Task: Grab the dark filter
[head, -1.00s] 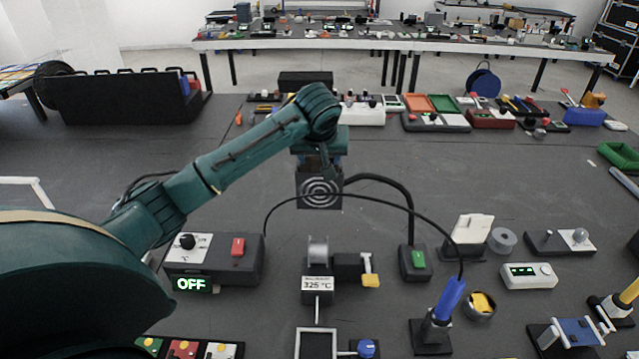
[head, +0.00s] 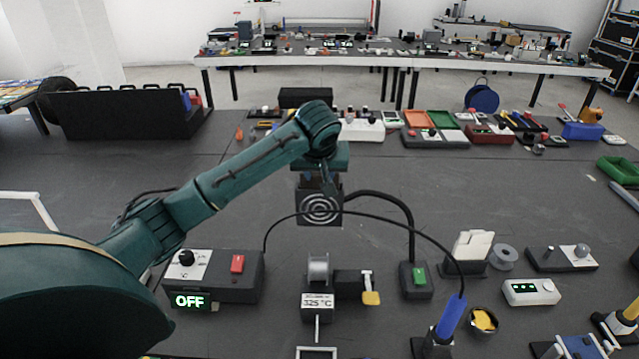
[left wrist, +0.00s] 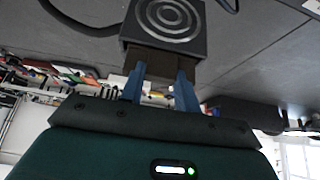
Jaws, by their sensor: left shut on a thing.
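A dark box with pale concentric rings (head: 320,206) stands upright in the middle of the table in the head view. It also shows at the top of the left wrist view (left wrist: 168,20). A dark brownish block, which looks like the dark filter (left wrist: 162,64), sits against this box in the left wrist view. My left gripper (left wrist: 160,84) has its two blue fingers on either side of that block and is shut on it. In the head view my left gripper (head: 320,182) is directly above and behind the ringed box, which partly hides its fingertips. My right gripper is not in view.
A thick black hose (head: 390,200) runs from the ringed box to a base with a green switch (head: 418,277). A thin cable arches to a blue-handled iron (head: 450,318). A control box reading OFF (head: 215,275) stands front left.

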